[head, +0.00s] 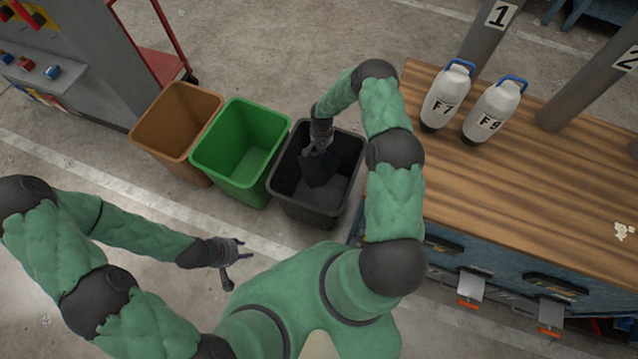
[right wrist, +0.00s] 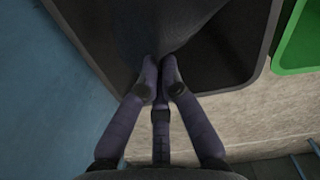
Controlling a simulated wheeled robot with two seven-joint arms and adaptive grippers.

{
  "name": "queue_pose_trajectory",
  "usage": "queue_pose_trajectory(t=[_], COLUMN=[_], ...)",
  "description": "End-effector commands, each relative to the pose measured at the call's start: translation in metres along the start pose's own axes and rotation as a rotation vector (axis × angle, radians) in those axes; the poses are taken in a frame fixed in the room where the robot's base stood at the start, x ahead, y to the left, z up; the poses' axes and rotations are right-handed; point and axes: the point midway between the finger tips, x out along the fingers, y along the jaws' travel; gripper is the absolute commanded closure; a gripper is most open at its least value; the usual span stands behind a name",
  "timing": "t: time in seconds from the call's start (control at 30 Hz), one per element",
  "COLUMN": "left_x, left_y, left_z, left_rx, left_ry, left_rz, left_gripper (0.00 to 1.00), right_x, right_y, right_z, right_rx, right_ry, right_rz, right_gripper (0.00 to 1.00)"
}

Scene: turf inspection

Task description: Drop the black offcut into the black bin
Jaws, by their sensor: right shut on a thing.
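The black bin (head: 343,194) stands on the floor between the green bin and the workbench. My right gripper (head: 318,150) is over the bin's opening, pointing down. It is shut on the black offcut (head: 319,169), which hangs below the fingers within the bin's outline. In the right wrist view my right gripper (right wrist: 160,72) has its fingertips together on the dark sheet of the offcut (right wrist: 165,25); the black bin (right wrist: 262,50) shows around it. How far the offcut is below the rim I cannot tell. My left gripper (head: 236,262) is open and empty above the floor.
A green bin (head: 212,160) and a brown bin (head: 160,130) stand left of the black bin. The wooden workbench (head: 540,170) is close on the right, with two white bottles (head: 447,95) (head: 492,110) on it. Bare floor lies in front of the bins.

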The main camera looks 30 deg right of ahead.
Motion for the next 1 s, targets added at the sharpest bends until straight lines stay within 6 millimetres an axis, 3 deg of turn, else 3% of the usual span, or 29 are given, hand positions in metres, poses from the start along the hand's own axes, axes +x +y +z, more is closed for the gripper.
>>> queue_pose_trajectory(t=[0.6, 1.0], left_x=[0.025, 0.03], left_y=[-0.009, -0.011], left_z=[-0.001, -0.001], left_rx=[0.0, 0.0], left_ry=[0.0, 0.0], left_rz=[0.0, 0.0], left_gripper=[0.6, 0.6], right_x=[0.06, 0.072], right_y=[0.004, 0.004], right_z=[0.0, -0.001], right_rx=[0.018, 0.018], right_ry=[-0.001, 0.0], right_rz=[-0.001, -0.001], right_gripper=[1.0, 1.0])
